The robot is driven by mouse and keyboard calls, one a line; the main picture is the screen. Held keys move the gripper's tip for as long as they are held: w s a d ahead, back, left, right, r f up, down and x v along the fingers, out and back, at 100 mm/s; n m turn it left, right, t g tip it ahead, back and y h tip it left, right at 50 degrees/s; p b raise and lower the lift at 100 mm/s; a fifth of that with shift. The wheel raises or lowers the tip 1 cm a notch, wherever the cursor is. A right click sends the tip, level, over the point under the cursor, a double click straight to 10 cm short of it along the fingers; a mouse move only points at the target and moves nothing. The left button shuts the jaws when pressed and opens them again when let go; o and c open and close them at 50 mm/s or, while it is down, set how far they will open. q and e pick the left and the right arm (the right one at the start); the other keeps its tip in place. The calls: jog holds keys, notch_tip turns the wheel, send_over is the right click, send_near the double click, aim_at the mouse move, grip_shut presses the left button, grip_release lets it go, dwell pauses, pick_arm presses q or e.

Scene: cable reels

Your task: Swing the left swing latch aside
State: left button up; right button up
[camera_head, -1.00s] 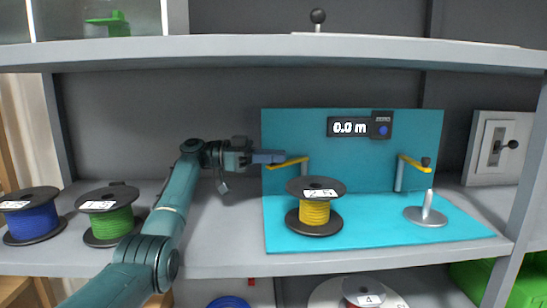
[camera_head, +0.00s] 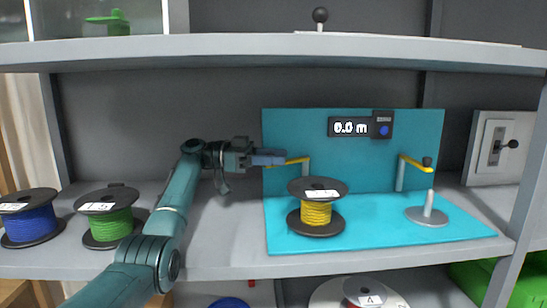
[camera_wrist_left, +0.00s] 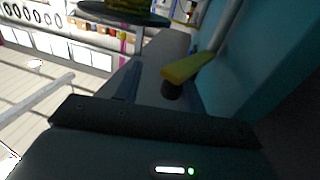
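The left swing latch (camera_head: 297,161) is a yellow arm on a grey post at the left of the turquoise panel, behind the yellow reel. My left gripper (camera_head: 272,157) reaches it from the left, its fingers at the latch's free end. In the head view the fingers hide that end. The left wrist view shows the yellow latch arm (camera_wrist_left: 188,69) with a dark knob at its tip, between the two spread fingers of the gripper (camera_wrist_left: 160,92). The knob looks nearer the right finger; I cannot tell whether they touch. My right gripper is not in view.
A yellow reel (camera_head: 316,213) stands on the turquoise base (camera_head: 371,236) before the latch. The right swing latch (camera_head: 415,163) and a grey spindle (camera_head: 428,212) are to the right. Green (camera_head: 107,221) and blue (camera_head: 30,223) reels stand left. An upper shelf (camera_head: 250,48) runs above.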

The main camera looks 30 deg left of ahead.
pick_arm(q)
jog(key=v, duration=0.7)
jog(key=shift+a, duration=0.3)
jog(key=shift+s, duration=0.1)
